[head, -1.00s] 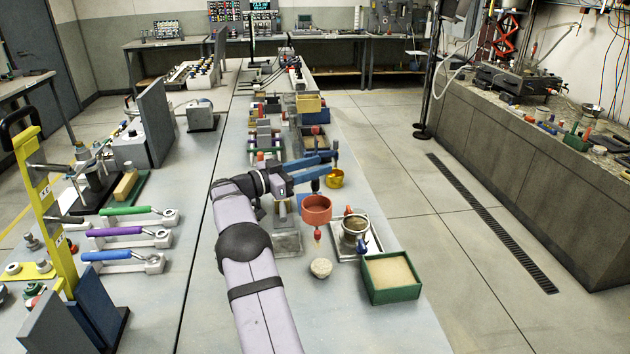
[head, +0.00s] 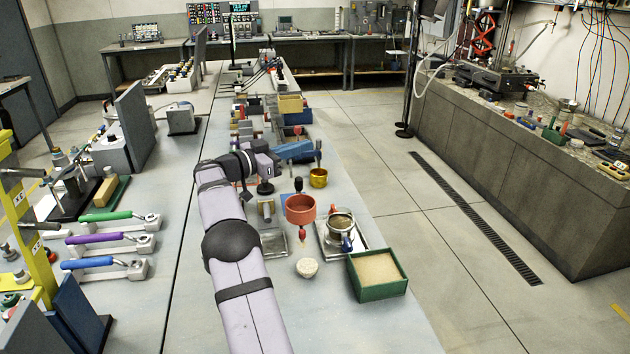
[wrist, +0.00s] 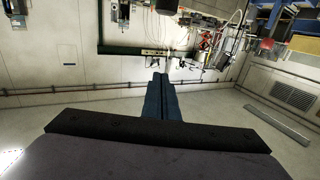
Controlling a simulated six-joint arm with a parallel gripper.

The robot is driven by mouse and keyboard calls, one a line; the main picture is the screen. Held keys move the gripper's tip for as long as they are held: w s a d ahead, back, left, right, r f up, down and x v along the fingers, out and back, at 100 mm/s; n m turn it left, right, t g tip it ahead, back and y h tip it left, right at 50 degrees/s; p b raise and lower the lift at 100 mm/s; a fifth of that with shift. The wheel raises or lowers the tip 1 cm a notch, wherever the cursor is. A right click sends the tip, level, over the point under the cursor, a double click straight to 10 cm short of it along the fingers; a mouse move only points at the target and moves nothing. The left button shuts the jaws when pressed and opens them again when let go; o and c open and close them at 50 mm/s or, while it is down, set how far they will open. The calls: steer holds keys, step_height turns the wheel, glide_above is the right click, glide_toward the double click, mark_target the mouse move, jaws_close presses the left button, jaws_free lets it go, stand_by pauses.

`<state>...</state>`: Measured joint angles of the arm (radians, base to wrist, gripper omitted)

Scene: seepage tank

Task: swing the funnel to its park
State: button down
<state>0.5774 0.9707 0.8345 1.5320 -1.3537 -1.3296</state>
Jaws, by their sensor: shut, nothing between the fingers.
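The funnel (head: 300,210) is an orange-red cup with a narrow red tip below it. It stands upright, left of a metal pot (head: 340,224) on a tray and above a pale round piece (head: 307,267). A dark knob (head: 298,184) shows just above the funnel's rim. My gripper (head: 312,150) is above and behind the funnel, apart from it, with its blue fingers pointing right. In the wrist view the blue fingers (wrist: 160,84) are together and empty, pointing towards the far wall. The funnel is not visible there.
A green box of sand (head: 377,272) stands right of the funnel, near the table edge. A small yellow cup (head: 318,178) stands behind it. A flat grey plate (head: 273,244) lies to its left. The front of the table is mostly clear.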

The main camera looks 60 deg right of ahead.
steer(key=d+n+t+b, duration=0.2)
steer(key=d+n+t, duration=0.2)
steer(key=d+t, duration=0.5)
steer(key=s+d+f+n+t+y, duration=0.1)
steer(key=s+d+f+t+y, duration=0.2)
steer(key=f, duration=0.3)
steer(key=s+d+f+n+t+y, duration=0.1)
steer(key=s+d+f+t+y, duration=0.15)
steer(key=f, duration=0.25)
steer(key=s+a+m+t+y+p, duration=0.1)
steer(key=s+a+m+t+y, duration=0.2)
steer(key=s+a+t+y, duration=1.05)
steer(key=g+h+p, duration=0.4)
steer(key=p, duration=0.2)
glide_toward(300, 200)
steer(key=shift+w+d+r, duration=0.25)
steer(key=shift+w+d, duration=0.4)
steer(key=shift+w+d+r, duration=0.25)
steer(key=shift+w+d, duration=0.4)
